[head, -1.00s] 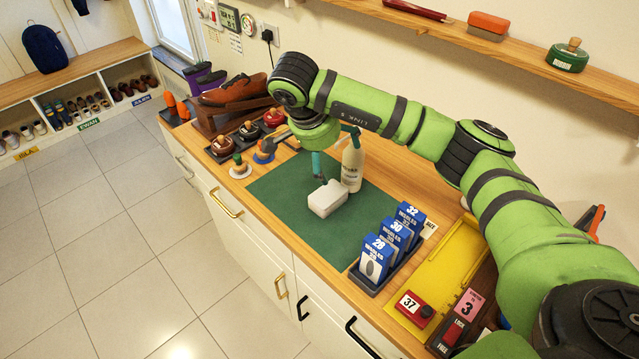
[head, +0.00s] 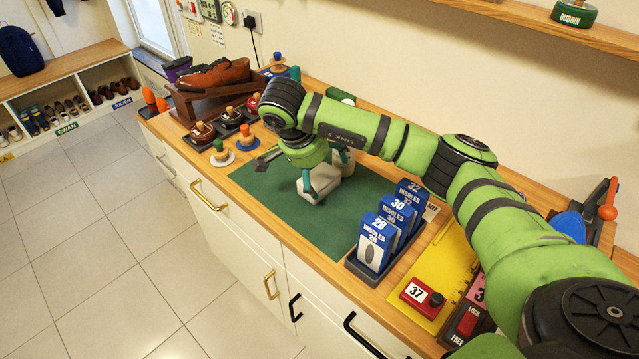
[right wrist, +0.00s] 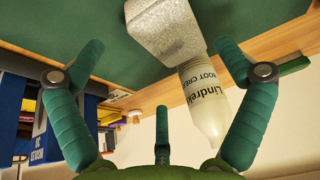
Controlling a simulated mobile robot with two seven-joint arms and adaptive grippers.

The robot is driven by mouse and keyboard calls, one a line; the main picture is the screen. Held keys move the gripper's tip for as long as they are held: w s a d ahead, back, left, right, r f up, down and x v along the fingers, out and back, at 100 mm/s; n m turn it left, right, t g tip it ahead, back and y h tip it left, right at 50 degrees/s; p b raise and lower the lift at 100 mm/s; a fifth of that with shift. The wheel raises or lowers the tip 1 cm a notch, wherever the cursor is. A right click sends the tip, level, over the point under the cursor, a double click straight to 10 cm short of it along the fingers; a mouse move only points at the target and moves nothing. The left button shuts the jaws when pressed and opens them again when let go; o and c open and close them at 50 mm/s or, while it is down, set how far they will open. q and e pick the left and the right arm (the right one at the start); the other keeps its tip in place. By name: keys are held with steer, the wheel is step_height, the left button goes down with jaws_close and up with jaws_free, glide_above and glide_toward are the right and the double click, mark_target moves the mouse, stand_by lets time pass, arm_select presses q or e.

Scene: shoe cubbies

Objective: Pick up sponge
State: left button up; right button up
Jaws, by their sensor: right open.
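The sponge, a pale white-grey block (head: 322,189), lies on the green mat (head: 345,222), partly hidden by my right gripper. My right gripper (head: 318,178) is low over the sponge, with a teal finger along its left side. In the right wrist view the sponge (right wrist: 165,28) shows between the spread teal fingertips of the gripper (right wrist: 158,58), with space on both sides. I cannot tell whether any finger touches it. My left gripper is out of view.
A pale boot cream bottle (right wrist: 203,98) stands close to the sponge, mostly hidden by my arm in the head view. Blue insole boxes (head: 384,235) stand in a dark rack to the right. Shoe-polish pots (head: 202,132) stand left of the mat. The mat's front is clear.

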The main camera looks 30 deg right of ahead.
mark_target(322, 181)
steer(key=x, duration=0.1)
steer(key=p+x, duration=0.1)
steer(key=x, duration=0.1)
steer(key=shift+w+a+f, duration=0.1)
steer(key=shift+w+f, duration=0.2)
steer(key=shift+f, duration=0.1)
steer(key=shift+f+p, duration=0.3)
steer(key=shift+f, duration=0.2)
arm_select(q)
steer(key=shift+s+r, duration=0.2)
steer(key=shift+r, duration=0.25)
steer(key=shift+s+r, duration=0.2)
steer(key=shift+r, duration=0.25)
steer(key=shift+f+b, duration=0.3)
steer(key=shift+b, duration=0.05)
arm_select(e)
steer(key=shift+f, duration=0.3)
steer(key=shift+c, duration=0.4)
steer(key=c, duration=0.6)
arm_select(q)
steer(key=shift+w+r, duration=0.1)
